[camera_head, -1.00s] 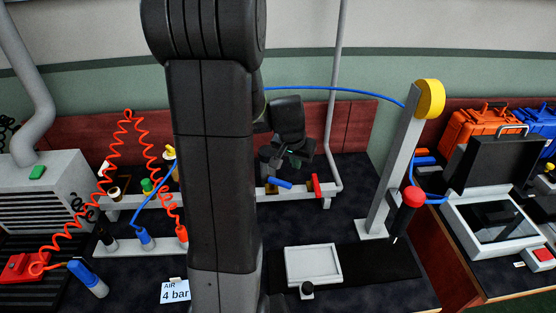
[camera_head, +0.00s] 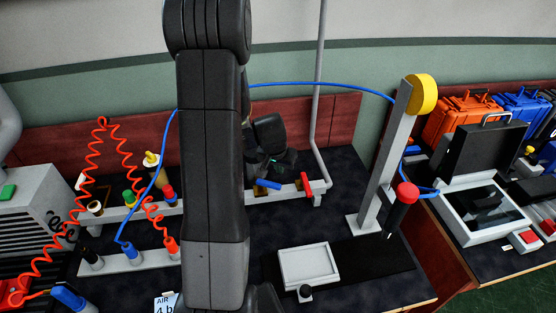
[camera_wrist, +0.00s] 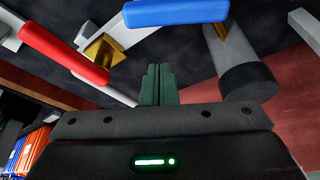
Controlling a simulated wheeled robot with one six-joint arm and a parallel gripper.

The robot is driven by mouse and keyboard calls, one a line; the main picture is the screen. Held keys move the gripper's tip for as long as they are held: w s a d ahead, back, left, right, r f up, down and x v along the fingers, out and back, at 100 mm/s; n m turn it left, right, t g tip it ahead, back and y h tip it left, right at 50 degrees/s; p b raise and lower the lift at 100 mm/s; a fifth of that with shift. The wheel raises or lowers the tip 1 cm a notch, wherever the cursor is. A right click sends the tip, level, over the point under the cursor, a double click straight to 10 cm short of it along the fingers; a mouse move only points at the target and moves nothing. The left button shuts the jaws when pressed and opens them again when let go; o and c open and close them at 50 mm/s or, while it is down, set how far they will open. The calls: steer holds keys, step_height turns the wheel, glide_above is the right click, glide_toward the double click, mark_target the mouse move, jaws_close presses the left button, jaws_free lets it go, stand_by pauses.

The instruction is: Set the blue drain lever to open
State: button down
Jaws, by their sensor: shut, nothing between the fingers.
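The blue lever (camera_head: 267,184) is on the low grey pipe rail at the back of the bench, pointing right and tilted slightly down in the head view. In the wrist view the blue lever (camera_wrist: 176,12) crosses the top edge, beyond my fingertips. A red lever (camera_head: 305,184) stands to its right; in the wrist view the red lever (camera_wrist: 65,52) lies to the left, beside a brass fitting (camera_wrist: 103,49). My gripper (camera_head: 273,160) is just above and behind the blue lever, partly hidden by my arm. In the wrist view its green fingers (camera_wrist: 158,72) are together, empty, and appear apart from the lever.
A grey upright pipe (camera_head: 318,110) rises behind the red lever. A grey post (camera_head: 388,150) with a yellow disc stands to the right. A white tray (camera_head: 308,264) lies in front. Coiled red hoses (camera_head: 88,185) and a blue hose are on the left.

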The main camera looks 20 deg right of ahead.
mark_target(274, 183)
steer(key=shift+s+a+f, duration=0.15)
steer(key=shift+s+a, duration=0.5)
steer(key=shift+s, duration=0.05)
steer(key=shift+s+a+f, duration=0.15)
steer(key=shift+s+a, duration=0.5)
steer(key=shift+s, duration=0.05)
steer(key=shift+f+b, duration=0.1)
steer(key=shift+b, duration=0.4)
steer(key=shift+s+a+b, duration=0.15)
steer(key=shift+a+b, duration=0.05)
steer(key=shift+b, duration=0.15)
steer(key=shift+s+a+b, duration=0.2)
steer(key=shift+s+b, duration=0.1)
steer(key=shift+b, duration=0.1)
